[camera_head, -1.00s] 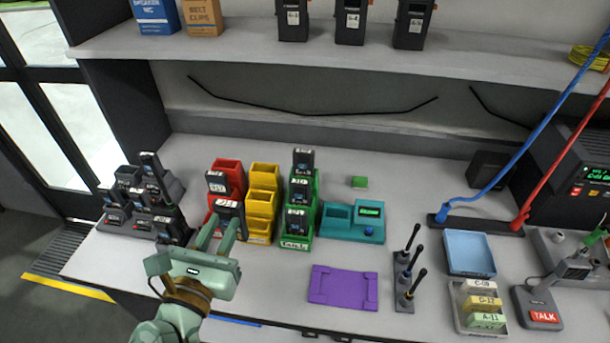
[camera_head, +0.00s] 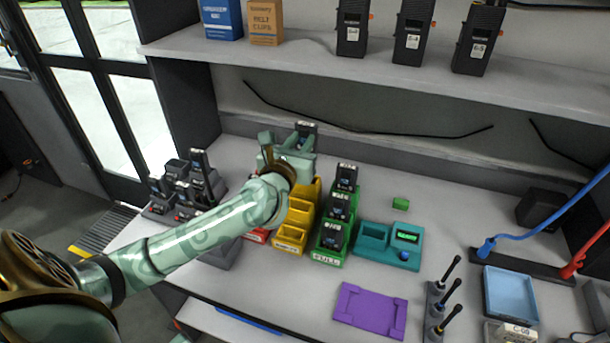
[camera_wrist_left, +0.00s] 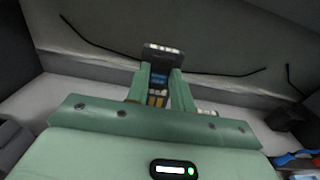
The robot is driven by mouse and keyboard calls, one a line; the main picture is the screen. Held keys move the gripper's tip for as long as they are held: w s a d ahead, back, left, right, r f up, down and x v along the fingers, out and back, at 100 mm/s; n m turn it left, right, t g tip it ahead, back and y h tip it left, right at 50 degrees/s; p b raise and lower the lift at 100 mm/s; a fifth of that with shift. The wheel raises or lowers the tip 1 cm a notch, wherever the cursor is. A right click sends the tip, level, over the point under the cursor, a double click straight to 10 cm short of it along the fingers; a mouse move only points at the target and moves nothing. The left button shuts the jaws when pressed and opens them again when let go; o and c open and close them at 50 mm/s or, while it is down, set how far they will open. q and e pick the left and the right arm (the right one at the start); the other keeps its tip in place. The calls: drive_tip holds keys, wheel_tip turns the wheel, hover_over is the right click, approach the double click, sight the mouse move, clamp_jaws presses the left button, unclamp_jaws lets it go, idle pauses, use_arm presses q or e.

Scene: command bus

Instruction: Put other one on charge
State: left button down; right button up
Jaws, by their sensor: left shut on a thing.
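My left gripper (camera_head: 292,142) is shut on a dark battery pack (camera_head: 306,128) with a pale label, raised over the back of the counter. The pack stands between the fingers in the left wrist view (camera_wrist_left: 160,62). The black charger (camera_head: 160,209) at the left holds several dark packs (camera_head: 198,162). The green rack (camera_head: 328,257) has dark packs (camera_head: 346,177) in its bins. The yellow rack (camera_head: 291,243) shows empty bins at its front. My arm hides most of the red rack (camera_head: 256,236) and part of the charger. My right gripper is out of view.
A teal tester (camera_head: 388,250) with a green display stands right of the green rack. A purple mat (camera_head: 370,310), a blue tray (camera_head: 511,293) and upright black antennas (camera_head: 446,290) lie nearer the front. A shelf (camera_head: 400,85) with radios overhangs the counter's back.

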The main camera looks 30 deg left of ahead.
use_arm(q)
wheel_tip(320, 180, down, 9)
drive_tip(key=b, duration=0.3)
drive_tip(key=shift+r, duration=0.2)
drive_tip(key=shift+f, duration=0.2)
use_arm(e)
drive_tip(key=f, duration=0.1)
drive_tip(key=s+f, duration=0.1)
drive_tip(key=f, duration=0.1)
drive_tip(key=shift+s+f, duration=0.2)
use_arm(q)
drive_tip(key=shift+f, duration=0.2)
drive_tip(key=c, duration=1.2)
unclamp_jaws()
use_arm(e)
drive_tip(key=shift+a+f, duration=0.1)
